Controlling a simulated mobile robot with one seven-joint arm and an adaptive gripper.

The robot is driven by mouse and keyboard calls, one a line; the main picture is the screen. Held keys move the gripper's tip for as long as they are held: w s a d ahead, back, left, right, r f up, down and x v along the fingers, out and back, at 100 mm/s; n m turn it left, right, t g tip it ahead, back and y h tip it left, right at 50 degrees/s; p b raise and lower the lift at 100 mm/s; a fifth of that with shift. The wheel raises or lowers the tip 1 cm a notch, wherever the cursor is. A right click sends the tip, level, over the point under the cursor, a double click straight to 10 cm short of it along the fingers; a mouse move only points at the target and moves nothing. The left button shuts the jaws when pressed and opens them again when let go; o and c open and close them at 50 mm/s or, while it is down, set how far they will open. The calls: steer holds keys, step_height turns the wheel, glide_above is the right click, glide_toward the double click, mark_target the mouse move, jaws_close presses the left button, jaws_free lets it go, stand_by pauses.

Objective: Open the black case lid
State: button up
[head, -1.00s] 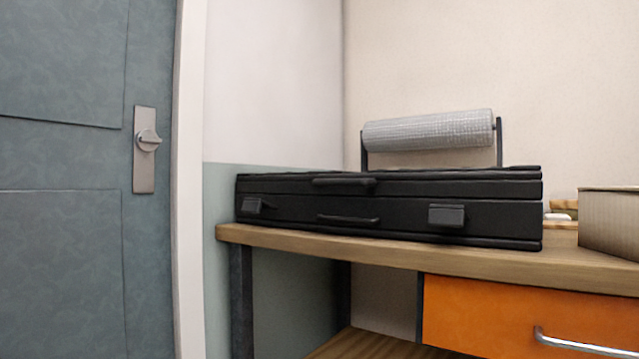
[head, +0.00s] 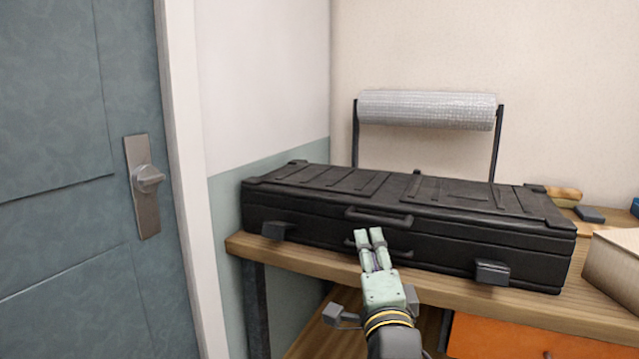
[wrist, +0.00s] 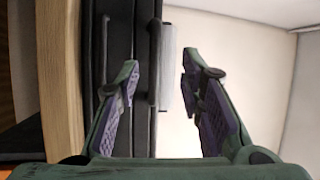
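The black case (head: 440,195) lies on the wooden bench, its ribbed lid closed. A lid handle (head: 380,217) sits at the front edge of the lid, with a lower handle (head: 395,252) on the body below it. Two front latches, left (head: 276,231) and right (head: 492,272), stick out from the case front. My gripper (head: 370,236) is in front of the case near the handles, fingers pointing at it; contact cannot be told. In the wrist view my gripper (wrist: 160,60) has its fingers apart with nothing held, and the dark case (wrist: 118,35) runs vertically behind the left finger.
The bench (head: 420,285) has an orange drawer (head: 500,338) below. A roll on a stand (head: 428,110) stands behind the case. A cardboard box (head: 615,262) and small tools (head: 589,213) are at right. A blue-grey door (head: 70,210) is at left.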

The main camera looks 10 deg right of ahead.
mark_target(376, 223)
steer(key=shift+m+g+h, duration=0.3)
steer(key=shift+m+h, duration=0.2)
steer(key=shift+m, duration=0.1)
steer(key=x, duration=0.3)
steer(key=d+p+x, duration=0.1)
steer(key=x, duration=0.3)
steer(key=d+x, duration=0.1)
steer(key=x, duration=0.2)
steer(key=shift+p, duration=0.4)
steer(key=shift+c, duration=0.5)
jaws_close()
